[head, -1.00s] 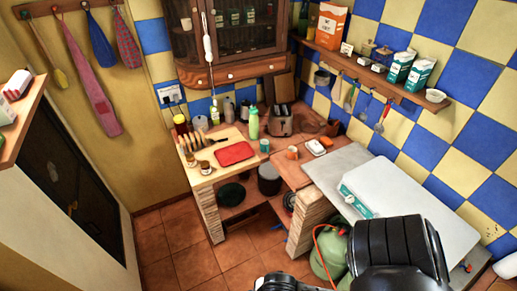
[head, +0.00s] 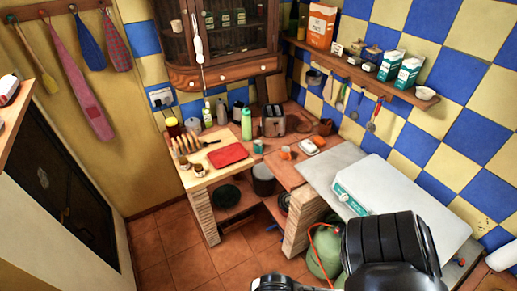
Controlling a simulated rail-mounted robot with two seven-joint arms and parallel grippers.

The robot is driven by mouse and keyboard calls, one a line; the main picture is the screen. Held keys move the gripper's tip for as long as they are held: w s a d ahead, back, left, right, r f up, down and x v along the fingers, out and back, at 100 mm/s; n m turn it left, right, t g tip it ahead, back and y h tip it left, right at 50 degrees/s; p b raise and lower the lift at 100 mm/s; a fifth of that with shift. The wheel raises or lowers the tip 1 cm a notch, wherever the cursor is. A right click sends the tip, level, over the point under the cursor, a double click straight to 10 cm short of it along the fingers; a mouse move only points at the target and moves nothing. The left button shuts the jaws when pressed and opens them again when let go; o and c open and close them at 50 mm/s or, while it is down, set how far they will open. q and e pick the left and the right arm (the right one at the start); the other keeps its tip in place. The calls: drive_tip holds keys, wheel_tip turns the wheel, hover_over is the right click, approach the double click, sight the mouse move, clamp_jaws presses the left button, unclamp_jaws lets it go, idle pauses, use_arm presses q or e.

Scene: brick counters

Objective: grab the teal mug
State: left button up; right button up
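A small teal mug (head: 258,146) stands on the brick counter in the head view, just right of the red board (head: 228,155). An orange mug (head: 286,153) stands to its right. The teal mug is small in the picture, so its handle cannot be made out. Black and grey parts of my own arm fill the bottom right, well in front of the mug. Neither gripper's fingers show.
A green bottle (head: 246,124) and a toaster (head: 273,122) stand behind the mug. A white butter dish (head: 308,146) lies to the right. Open tiled floor (head: 175,245) lies in front.

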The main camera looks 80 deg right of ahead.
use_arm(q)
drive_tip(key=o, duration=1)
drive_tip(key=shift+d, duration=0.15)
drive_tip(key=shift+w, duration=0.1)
